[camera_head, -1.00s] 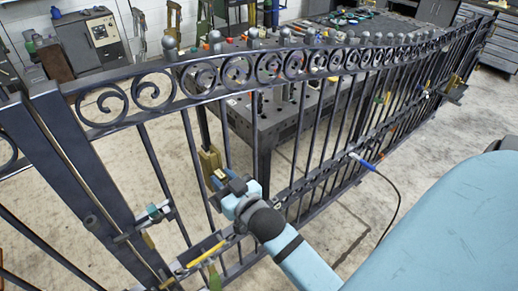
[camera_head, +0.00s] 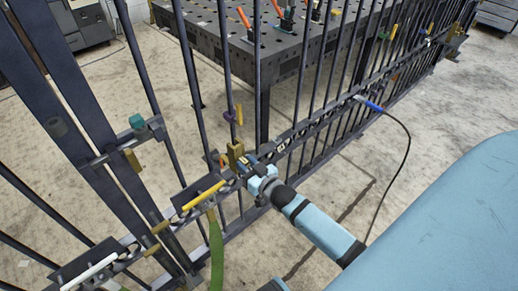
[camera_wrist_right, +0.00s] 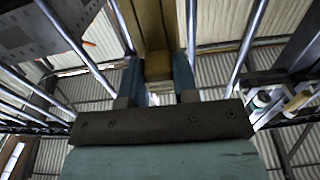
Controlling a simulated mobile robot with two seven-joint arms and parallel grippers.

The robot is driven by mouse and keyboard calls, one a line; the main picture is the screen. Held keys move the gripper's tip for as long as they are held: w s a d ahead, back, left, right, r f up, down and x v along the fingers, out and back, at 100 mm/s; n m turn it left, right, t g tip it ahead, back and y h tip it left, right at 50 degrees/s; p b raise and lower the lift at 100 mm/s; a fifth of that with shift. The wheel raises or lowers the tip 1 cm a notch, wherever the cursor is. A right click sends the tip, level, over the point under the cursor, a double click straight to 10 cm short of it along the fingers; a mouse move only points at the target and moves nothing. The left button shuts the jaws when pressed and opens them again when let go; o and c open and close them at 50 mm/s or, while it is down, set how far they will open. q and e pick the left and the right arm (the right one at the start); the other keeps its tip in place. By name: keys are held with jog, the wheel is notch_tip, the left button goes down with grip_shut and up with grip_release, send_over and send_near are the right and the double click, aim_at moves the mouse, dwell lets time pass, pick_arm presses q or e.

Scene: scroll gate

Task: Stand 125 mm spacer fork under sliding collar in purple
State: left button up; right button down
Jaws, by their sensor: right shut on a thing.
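My right gripper (camera_head: 243,164) is at a gate bar, just above the gate's middle rail. It is shut on a brass-coloured block (camera_head: 236,154). In the right wrist view the block (camera_wrist_right: 158,66) stands between the two fingers; its far part and its foot are hidden. I cannot tell whether it is the spacer fork or the collar.
The dark steel gate (camera_head: 227,70) crosses the view. A yellow-handled tool (camera_head: 203,195), a green strap (camera_head: 217,255) and a teal clamp (camera_head: 140,125) are on or near it. A blue-handled cable (camera_head: 374,106) hangs at the right. A perforated table (camera_head: 285,58) stands behind.

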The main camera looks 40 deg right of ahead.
pick_arm(q)
notch_tip(320, 180, down, 4)
jog(key=b, duration=0.7)
pick_arm(e)
jog(key=w+d+f, duration=0.1)
jog(key=d+f, duration=0.2)
jog(key=f, duration=0.4)
jog(key=w+d+f, duration=0.1)
jog(key=d+f, duration=0.2)
jog(key=f, duration=0.3)
pick_arm(q)
jog(key=w+d+r+t+h+b, duration=0.1)
jog(key=d+r+t+h+b, duration=0.2)
jog(key=r, duration=0.3)
jog(key=shift+w+d+r+t, duration=0.2)
jog(key=shift+d+t, duration=0.05)
jog(key=shift+t, duration=0.05)
pick_arm(e)
jog(key=w, duration=0.8)
jog(key=shift+a+f, duration=0.2)
jog(key=shift+a, duration=0.15)
pick_arm(q)
jog(key=shift+w+d+r, duration=0.1)
jog(key=shift+d+r, duration=0.05)
jog(key=shift+r, duration=0.05)
pick_arm(e)
jog(key=shift+w+r, duration=0.15)
pick_arm(q)
jog(key=shift+s+f, duration=0.15)
jog(key=shift+s, duration=0.1)
